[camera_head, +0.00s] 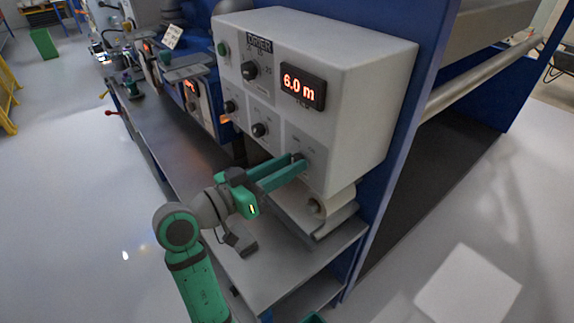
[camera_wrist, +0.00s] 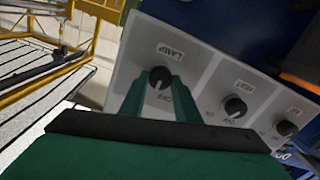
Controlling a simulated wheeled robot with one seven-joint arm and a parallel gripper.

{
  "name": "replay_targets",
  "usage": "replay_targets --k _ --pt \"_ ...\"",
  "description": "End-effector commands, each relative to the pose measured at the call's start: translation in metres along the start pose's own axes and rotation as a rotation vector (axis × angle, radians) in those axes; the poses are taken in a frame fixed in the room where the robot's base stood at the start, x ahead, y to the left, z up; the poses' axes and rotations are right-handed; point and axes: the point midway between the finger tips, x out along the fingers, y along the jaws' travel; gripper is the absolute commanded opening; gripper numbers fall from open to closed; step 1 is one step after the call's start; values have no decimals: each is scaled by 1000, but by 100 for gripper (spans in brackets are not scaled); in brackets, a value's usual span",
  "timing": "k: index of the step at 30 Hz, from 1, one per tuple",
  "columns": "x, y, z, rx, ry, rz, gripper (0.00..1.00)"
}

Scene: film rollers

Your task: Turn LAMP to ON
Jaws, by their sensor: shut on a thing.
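The LAMP knob (camera_wrist: 160,78) is a dark round knob on a grey panel, seen between my fingers in the wrist view. My gripper (camera_head: 300,161) reaches the lower right of the control box's front in the head view. Its two green fingers (camera_wrist: 160,84) are shut on the knob, one on each side. The knob's exact pointer direction is hard to tell, and the fingers cover part of its surroundings.
The HEAT knob (camera_wrist: 235,106) and AIR knob (camera_wrist: 286,128) sit beside the LAMP knob. The grey DRYER box (camera_head: 355,85) has a red display (camera_head: 303,87) reading 6.0 m. A pale roller (camera_head: 335,201) lies below it, above the grey bench (camera_head: 262,279).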

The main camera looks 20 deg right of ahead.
Motion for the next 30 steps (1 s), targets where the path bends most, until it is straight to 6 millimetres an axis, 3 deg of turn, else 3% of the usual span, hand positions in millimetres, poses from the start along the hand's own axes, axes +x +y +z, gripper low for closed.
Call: replay_targets --k 15,30 --pt "0 1 1 422 -3 0 7" --pt "0 1 2 567 -3 0 7"
